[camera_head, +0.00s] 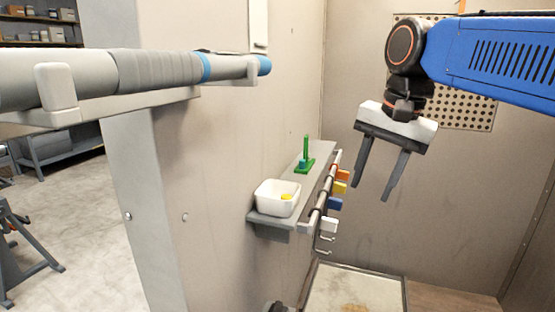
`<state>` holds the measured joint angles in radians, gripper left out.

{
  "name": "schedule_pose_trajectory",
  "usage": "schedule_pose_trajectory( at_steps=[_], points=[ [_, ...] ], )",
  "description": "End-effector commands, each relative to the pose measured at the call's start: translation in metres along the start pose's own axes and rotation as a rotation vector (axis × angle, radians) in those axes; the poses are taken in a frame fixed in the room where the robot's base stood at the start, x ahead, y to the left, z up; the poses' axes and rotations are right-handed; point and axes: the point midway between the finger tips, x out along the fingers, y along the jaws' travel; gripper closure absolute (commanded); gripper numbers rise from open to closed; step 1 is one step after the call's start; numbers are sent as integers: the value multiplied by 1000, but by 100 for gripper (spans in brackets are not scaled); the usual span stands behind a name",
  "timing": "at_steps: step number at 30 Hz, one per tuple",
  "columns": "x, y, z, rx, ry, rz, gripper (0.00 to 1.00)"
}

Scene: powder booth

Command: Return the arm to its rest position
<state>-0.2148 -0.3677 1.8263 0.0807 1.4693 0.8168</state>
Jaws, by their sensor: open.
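My gripper (374,183) hangs from the blue arm at the upper right, its two dark fingers spread apart and pointing down. Nothing is between the fingers. It is in the air, to the right of a wall shelf and apart from it. My blue arm (495,55) reaches in from the right edge of the view.
A perforated panel (470,110) is behind my arm. A framed tray (355,288) lies below.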

Motion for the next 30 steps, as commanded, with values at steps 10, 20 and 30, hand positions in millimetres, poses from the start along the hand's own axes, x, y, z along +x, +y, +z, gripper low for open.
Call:
schedule_pose_trajectory(
  at_steps=[10, 20, 30],
  points=[
    [100, 117, 35, -325, 139, -1, 59],
    [185, 194, 70, -583, 239, 42, 59],
    [199, 205, 76, -629, 253, 53, 59]
  ],
)
